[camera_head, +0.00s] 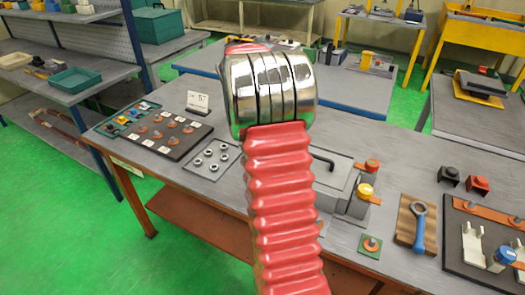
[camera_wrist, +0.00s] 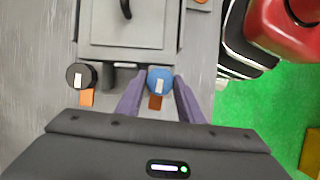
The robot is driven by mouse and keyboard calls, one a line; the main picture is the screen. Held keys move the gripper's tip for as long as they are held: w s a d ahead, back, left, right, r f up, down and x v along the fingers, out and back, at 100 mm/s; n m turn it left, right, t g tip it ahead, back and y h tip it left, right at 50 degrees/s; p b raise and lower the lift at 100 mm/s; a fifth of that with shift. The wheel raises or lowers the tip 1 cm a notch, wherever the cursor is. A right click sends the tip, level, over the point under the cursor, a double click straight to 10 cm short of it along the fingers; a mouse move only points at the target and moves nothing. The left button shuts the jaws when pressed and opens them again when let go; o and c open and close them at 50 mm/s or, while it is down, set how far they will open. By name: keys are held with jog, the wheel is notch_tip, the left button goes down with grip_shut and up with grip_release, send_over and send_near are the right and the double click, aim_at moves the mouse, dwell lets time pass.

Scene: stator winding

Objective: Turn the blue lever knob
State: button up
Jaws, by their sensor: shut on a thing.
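The blue lever knob (camera_wrist: 160,78) shows in the wrist view at the lower right corner of a grey box (camera_wrist: 128,28). It has a white mark on top and an orange lever below it. My gripper (camera_wrist: 159,92) is shut on the knob, with one purple finger on each side. A black knob (camera_wrist: 81,76) with an orange lever sits at the box's lower left. In the head view, the box (camera_head: 335,190) stands behind my red arm. The blue knob and my gripper are hidden there.
Red (camera_head: 372,166) and yellow (camera_head: 365,190) knobs sit along the box's right side. A wooden block with a wrench (camera_head: 420,224) lies to the right. A dark tray of parts (camera_head: 158,134) and a plate of nuts (camera_head: 211,159) lie to the left on the grey workbench (camera_head: 300,150).

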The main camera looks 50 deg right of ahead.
jog(key=shift+f, duration=0.15)
jog(key=shift+a, duration=0.1)
jog(key=o, duration=1.1)
jog(key=shift+c, duration=0.2)
jog(key=v, duration=1.4)
